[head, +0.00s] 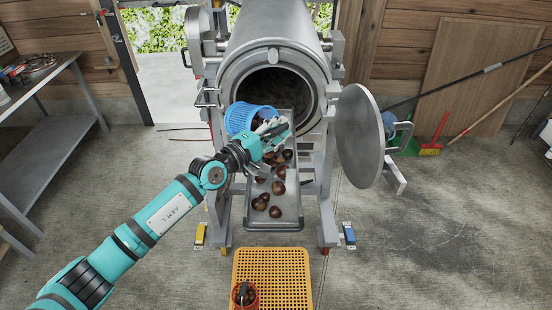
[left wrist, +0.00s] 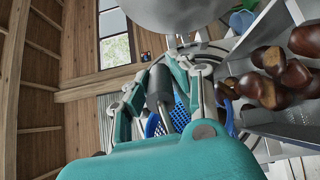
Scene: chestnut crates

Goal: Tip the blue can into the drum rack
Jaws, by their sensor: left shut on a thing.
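The blue can (head: 243,117), with slotted or mesh sides, is tilted well over at the left of the drum's round mouth. My left gripper (head: 268,138) is shut on it, above the grey metal tray of the drum rack (head: 274,226). In the left wrist view the fingers (left wrist: 163,92) close around a grey part, with the blue mesh (left wrist: 181,114) behind them. Several brown chestnuts (head: 278,187) lie in the tray; they also show in the left wrist view (left wrist: 258,90). The can's inside is mostly hidden. My right gripper is out of view.
The steel drum (head: 270,35) stands behind the tray, its round door (head: 360,135) swung open to the right. An orange perforated crate (head: 290,278) on the floor holds a red pot (head: 238,303). A metal table (head: 50,125) stands left; brooms lean at right.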

